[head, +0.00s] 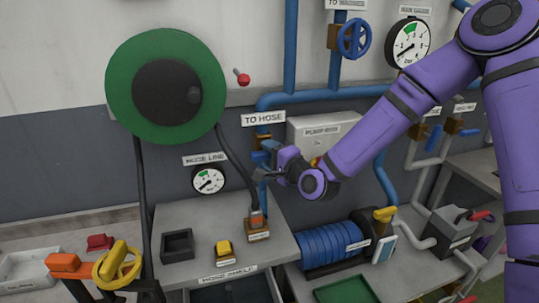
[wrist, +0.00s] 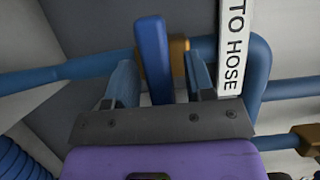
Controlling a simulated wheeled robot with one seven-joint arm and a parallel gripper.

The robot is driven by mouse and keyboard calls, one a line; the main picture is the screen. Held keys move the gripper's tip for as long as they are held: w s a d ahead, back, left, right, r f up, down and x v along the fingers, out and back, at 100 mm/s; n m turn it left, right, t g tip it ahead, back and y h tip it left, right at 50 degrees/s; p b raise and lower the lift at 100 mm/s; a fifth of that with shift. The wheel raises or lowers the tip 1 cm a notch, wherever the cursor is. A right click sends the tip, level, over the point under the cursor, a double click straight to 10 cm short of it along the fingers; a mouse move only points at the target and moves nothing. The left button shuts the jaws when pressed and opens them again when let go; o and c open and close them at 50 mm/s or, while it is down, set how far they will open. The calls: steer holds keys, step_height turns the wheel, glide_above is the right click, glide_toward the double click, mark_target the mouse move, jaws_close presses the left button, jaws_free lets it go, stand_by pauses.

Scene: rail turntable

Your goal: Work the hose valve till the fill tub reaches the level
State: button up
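The hose valve is a brass body (head: 263,140) with a blue lever (wrist: 152,58), under the "TO HOSE" sign (head: 263,118) on the blue wall pipe. My gripper (head: 265,172) is at the valve. In the wrist view, my gripper's two fingers (wrist: 161,84) stand apart, with the lever between them. A gap shows on the lever's right side; I cannot tell whether the left finger touches it. In the head view my gripper and wrist partly hide the lever. No tub is clearly identifiable; a pale tray (head: 28,272) at lower left has a label too small to read.
A green hose reel (head: 125,85) hangs at left, with a hose-line gauge (head: 208,180) below. A grey bench (head: 190,225) carries a yellow block, a dark box and a hose fitting (head: 257,228). Pipes run close around the valve.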

jaws_close()
steer(key=shift+n+g, duration=0.3)
steer(key=shift+n, duration=0.8)
steer(key=shift+n+g+h, duration=0.3)
steer(key=shift+n+h, duration=0.3)
steer(key=shift+n, duration=0.3)
steer(key=shift+o, duration=0.2)
jaws_free()
steer(key=v, duration=1)
steer(key=shift+s+d, duration=0.2)
steer(key=shift+s, duration=0.15)
